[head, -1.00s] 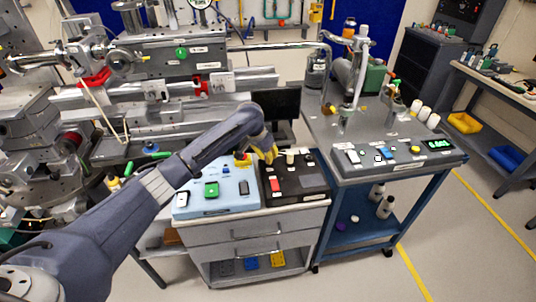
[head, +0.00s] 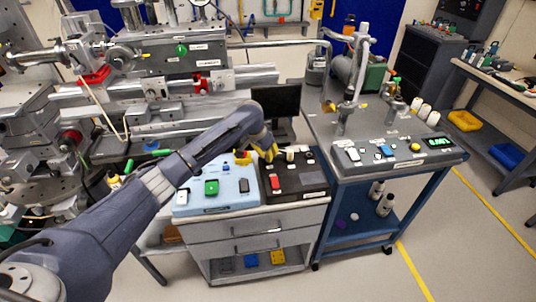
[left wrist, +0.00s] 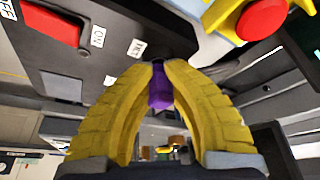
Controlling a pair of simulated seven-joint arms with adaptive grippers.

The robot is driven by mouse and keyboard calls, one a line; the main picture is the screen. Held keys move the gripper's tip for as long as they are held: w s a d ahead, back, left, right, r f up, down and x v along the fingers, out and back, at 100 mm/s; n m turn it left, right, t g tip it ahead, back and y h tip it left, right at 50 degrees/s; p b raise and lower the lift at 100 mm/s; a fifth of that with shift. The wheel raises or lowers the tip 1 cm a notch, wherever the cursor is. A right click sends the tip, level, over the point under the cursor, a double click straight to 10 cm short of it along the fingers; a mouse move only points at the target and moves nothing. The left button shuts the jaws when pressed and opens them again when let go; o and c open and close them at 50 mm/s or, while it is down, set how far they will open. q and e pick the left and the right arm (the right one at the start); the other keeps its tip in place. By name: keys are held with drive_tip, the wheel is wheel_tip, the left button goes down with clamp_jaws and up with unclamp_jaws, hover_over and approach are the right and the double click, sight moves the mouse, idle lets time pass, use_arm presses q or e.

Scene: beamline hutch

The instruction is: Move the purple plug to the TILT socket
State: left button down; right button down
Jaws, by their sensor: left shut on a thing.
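The purple plug (left wrist: 161,88) shows in the left wrist view between the yellow fingertips of my left gripper (left wrist: 162,66), which is shut on it. In the head view my left gripper (head: 267,152) is at the back of the dark control box (head: 300,193), and the plug is hidden there. In the left wrist view the plug's top end is close to the dark panel; I cannot tell whether it is seated. I cannot make out a TILT label in either view. My right gripper is not in view.
A light blue box (head: 232,199) with a green switch (head: 211,187) stands left of the dark box. A red button on a yellow base (left wrist: 262,18) is close to the fingers. A console (head: 400,157) stands on the cart to the right. Beamline rails lie behind.

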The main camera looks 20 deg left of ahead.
use_arm(q)
drive_tip(key=shift+f, duration=0.45)
idle(0.4)
drive_tip(key=c, duration=1.4)
unclamp_jaws()
